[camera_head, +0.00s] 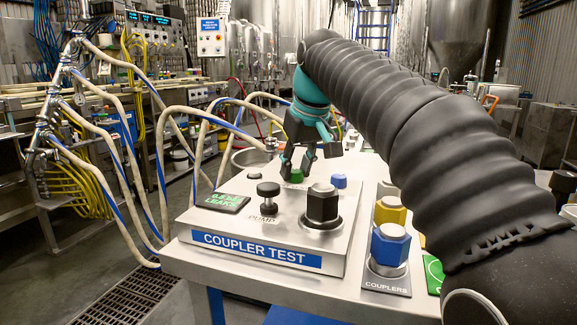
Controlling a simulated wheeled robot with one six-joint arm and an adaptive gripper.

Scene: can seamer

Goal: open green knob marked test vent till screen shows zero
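The green knob (296,176) stands at the back of the metal COUPLER TEST panel (190,222). My gripper (296,167) points down over it, its dark fingers apart. The fingertips are close to the knob's top; I cannot tell whether they touch it. The arm and fingers hide part of that area, and no test vent label is readable.
A black PUMP knob (268,196), a large black hex fitting (322,206) and a blue knob (339,181) stand near the gripper. Blue (390,245) and yellow (390,212) couplers sit at right. Hoses (160,150) arch at left. My arm crosses the right side.

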